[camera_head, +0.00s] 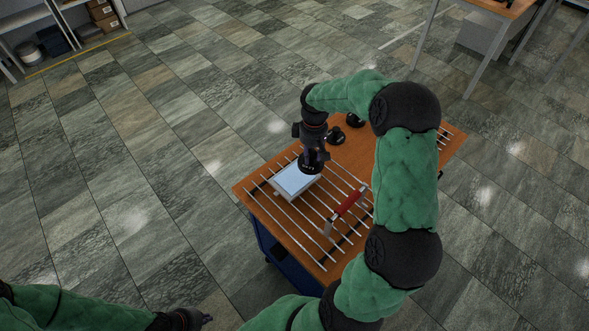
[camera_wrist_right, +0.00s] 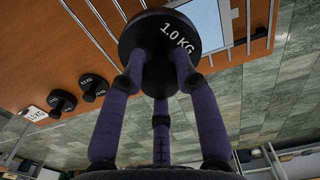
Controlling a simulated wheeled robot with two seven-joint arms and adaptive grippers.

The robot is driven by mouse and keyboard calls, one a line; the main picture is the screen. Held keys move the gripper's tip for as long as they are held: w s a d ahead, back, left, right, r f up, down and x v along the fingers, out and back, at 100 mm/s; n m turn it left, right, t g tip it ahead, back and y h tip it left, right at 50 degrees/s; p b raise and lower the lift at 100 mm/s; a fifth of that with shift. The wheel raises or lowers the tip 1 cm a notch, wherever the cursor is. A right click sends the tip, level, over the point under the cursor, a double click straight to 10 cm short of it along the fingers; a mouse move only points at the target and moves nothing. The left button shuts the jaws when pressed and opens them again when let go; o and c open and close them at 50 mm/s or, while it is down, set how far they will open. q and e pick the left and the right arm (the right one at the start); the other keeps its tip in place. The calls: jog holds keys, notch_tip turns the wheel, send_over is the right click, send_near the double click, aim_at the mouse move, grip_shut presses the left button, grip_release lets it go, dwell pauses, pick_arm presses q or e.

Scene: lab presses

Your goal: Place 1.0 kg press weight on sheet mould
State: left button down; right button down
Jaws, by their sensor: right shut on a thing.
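The black round 1.0 kg press weight (camera_wrist_right: 160,45) has white lettering and is between the fingers of my right gripper. In the head view the weight (camera_head: 313,167) shows below the right gripper (camera_head: 313,154), overlapping the mould's upper right corner. The sheet mould (camera_head: 292,182) is a pale, light-blue-topped rectangle on the metal rods; part of it shows in the wrist view (camera_wrist_right: 207,18) behind the weight. I cannot tell whether weight and mould touch. My left gripper (camera_head: 200,319) is low at the bottom left, away from the table; its fingers are too small to judge.
Two smaller black weights (camera_head: 336,135) (camera_head: 355,120) stand behind on the orange-brown table (camera_head: 455,143). A red-handled tool (camera_head: 350,201) lies across the rods (camera_head: 300,222) right of the mould. A white label plate (camera_wrist_right: 34,113) lies near the weights.

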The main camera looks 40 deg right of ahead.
jog(key=w+a+f, duration=0.1)
jog(key=f, duration=0.1)
jog(key=w+a+f, duration=0.1)
jog(key=w+a+f+b, duration=0.1)
jog(key=w+f, duration=0.1)
jog(key=shift+a+f, duration=0.1)
jog(key=shift+f, duration=0.2)
jog(key=shift+w+a+f+b, duration=0.1)
jog(key=shift+w+f+b, duration=0.1)
jog(key=shift+f, duration=0.7)
jog(key=shift+w+a+f+b, duration=0.1)
jog(key=shift+f+b, duration=0.05)
jog(key=shift+f, duration=0.7)
jog(key=c, duration=0.9)
grip_release()
jog(key=shift+s+f, duration=0.15)
jog(key=shift+f, duration=0.05)
jog(key=shift+r, duration=0.1)
notch_tip(320, 180, up, 12)
jog(key=shift+r+p, duration=0.1)
jog(key=shift+p, duration=0.9)
